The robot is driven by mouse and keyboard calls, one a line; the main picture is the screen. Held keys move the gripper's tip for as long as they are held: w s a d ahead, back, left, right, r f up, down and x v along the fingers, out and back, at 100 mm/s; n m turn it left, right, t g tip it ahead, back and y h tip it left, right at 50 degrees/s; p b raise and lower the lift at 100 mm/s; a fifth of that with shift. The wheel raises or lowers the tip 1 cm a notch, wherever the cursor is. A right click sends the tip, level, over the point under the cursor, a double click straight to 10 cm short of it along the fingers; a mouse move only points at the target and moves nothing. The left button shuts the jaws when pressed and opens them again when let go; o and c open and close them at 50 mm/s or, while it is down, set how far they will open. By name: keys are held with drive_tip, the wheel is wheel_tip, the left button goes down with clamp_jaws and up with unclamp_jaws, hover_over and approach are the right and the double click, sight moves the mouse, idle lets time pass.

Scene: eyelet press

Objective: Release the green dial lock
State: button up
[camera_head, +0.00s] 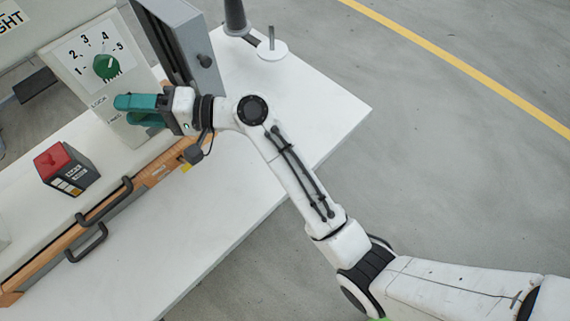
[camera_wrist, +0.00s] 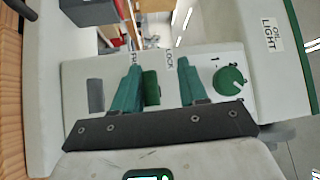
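The dial panel (camera_head: 73,48) stands at upper left in the head view, with a green dial (camera_head: 106,66) ringed by numbers 1 to 5. The dial also shows in the wrist view (camera_wrist: 230,80). A green lock piece (camera_wrist: 151,88) sits on the panel beside the LOCK label (camera_wrist: 170,62); in the head view my gripper hides it. My gripper (camera_head: 123,110) has teal fingers and is at the panel below the dial. In the wrist view its fingers (camera_wrist: 159,67) are spread, with the lock piece between them, close to the left finger. Whether they touch I cannot tell.
An orange-brown rail (camera_head: 150,175) and black handles (camera_head: 87,243) run along the table. A grey upright housing (camera_head: 190,40) stands just right of the panel.

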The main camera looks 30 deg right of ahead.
drive_tip(key=shift+w+r+m+g+h+p, duration=0.1)
drive_tip(key=shift+r+m+g+h+p, duration=0.55)
drive_tip(key=shift+p, duration=3.2)
drive_tip(key=b+v, duration=0.3)
drive_tip(key=v, duration=0.7)
drive_tip(key=s+d+f+n+g+h, duration=0.1)
drive_tip(key=s+d+f+h, duration=0.2)
drive_tip(key=s+f, duration=0.1)
drive_tip(key=s+d+f+n+h+b, duration=0.1)
drive_tip(key=s+d+f+h, duration=0.2)
drive_tip(key=f, duration=0.4)
drive_tip(key=s+d+f+n+g+h+b, duration=0.1)
drive_tip(key=s+d+f+h, duration=0.2)
drive_tip(key=s+d+f, duration=0.1)
drive_tip(key=shift+s+d+f+n+g, duration=0.1)
drive_tip(key=shift+s+f+n+g, duration=0.15)
drive_tip(key=shift+f, duration=0.3)
drive_tip(key=shift+s+d+f+n+g, duration=0.1)
drive_tip(key=shift+s+f, duration=0.15)
drive_tip(key=shift+f, duration=0.35)
drive_tip(key=shift+s+d+f+h, duration=0.35)
drive_tip(key=shift+s+d, duration=0.1)
drive_tip(key=shift+s, duration=0.1)
